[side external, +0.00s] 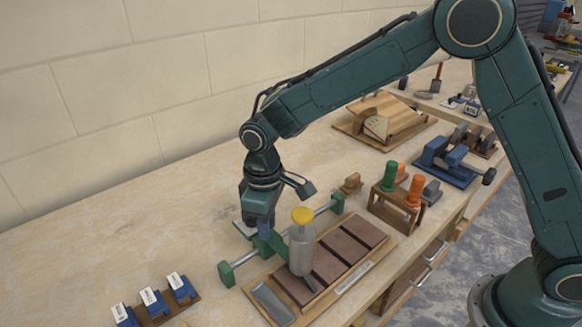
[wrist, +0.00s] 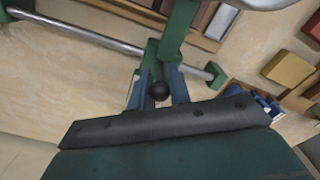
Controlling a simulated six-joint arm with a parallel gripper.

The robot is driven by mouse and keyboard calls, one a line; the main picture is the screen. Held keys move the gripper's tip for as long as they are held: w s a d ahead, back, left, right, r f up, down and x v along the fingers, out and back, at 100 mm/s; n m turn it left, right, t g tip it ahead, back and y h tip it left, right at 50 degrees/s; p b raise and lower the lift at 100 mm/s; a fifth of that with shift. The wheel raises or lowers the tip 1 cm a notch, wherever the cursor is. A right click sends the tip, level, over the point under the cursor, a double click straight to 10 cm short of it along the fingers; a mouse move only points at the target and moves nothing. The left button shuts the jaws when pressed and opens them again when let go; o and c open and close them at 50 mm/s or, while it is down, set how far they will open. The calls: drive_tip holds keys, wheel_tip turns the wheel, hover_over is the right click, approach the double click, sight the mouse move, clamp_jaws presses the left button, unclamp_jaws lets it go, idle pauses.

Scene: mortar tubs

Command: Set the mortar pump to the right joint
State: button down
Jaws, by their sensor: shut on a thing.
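The mortar pump (side external: 302,250) is a clear upright bottle with a yellow cap, carried on a green slide (side external: 275,243) on a metal rail (side external: 246,257). Its dark nozzle points down over the left part of a wooden board (side external: 336,291) with several brown bricks and dark joints between them; which joint it lines up with I cannot tell. My gripper (side external: 266,232) is behind the pump at the slide. In the wrist view, its blue fingers are shut on the slide's handle, with a black knob (wrist: 158,90) between them. The fingertips are partly hidden in the side view.
Green end blocks (side external: 226,274) hold the rail. A grey tray (side external: 272,303) lies left of the bricks. Blue labelled blocks (side external: 153,301) stand at front left. A wooden rack (side external: 397,207) with green and orange bottles stands to the right.

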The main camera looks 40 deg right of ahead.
drive_tip(key=d, duration=1.6)
drive_tip(key=shift+d, duration=0.1)
drive_tip(key=c, duration=1.4)
unclamp_jaws()
drive_tip(key=shift+o, duration=0.2)
drive_tip(key=shift+r, duration=0.1)
wheel_tip(320, 180, up, 14)
drive_tip(key=shift+f, duration=0.2)
